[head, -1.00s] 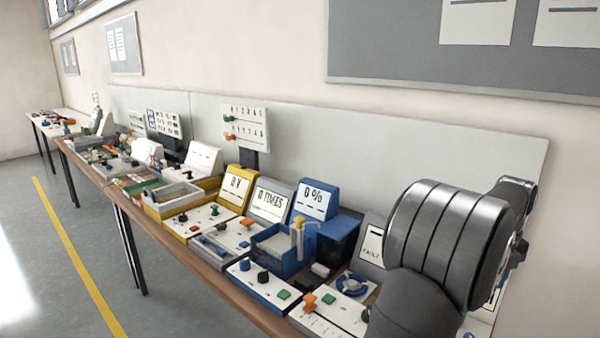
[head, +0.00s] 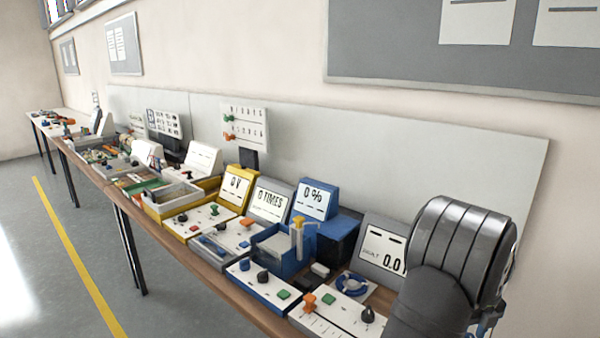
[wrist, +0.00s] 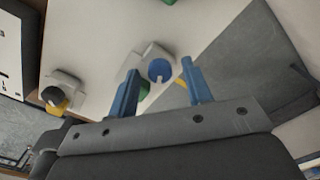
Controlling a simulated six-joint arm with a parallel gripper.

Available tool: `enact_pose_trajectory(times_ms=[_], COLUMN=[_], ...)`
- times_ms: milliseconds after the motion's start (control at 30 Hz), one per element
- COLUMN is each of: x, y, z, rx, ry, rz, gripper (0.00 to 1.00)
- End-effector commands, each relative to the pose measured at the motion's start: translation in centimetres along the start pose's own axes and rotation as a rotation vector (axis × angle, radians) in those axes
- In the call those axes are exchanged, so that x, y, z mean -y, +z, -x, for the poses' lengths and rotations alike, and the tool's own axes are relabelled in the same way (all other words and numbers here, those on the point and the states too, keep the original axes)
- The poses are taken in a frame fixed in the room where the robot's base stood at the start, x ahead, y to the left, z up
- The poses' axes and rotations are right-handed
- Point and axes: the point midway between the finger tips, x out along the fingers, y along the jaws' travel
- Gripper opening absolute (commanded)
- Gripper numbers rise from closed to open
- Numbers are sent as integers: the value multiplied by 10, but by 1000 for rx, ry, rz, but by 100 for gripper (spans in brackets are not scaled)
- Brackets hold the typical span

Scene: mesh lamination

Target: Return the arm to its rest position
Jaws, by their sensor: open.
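My gripper (wrist: 158,90) shows in the wrist view with two blue fingers spread apart and nothing held between them. Beyond the fingertips is a white panel (wrist: 105,35) with a round blue-and-white knob (wrist: 160,68) and a green part partly hidden behind the left finger. In the head view my dark arm fills the lower right, and my gripper cannot be clearly made out there.
A long wooden bench (head: 215,283) carries several consoles: a yellow one (head: 236,188), a blue one with a "0 %" display (head: 314,198), and a grey display (head: 383,248) beside my arm. A grey board (head: 400,165) stands behind. The floor (head: 60,270) in front is clear.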

Motion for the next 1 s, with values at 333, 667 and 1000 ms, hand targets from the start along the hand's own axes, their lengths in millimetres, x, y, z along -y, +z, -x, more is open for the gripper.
enact_pose_trajectory(times_ms=[333,667,1000], x=[0,0,0], y=[0,0,0], z=[2,2,2], rx=[1,0,0], ry=[-1,-1,-1], rz=[280,547,820], gripper=[46,46,46])
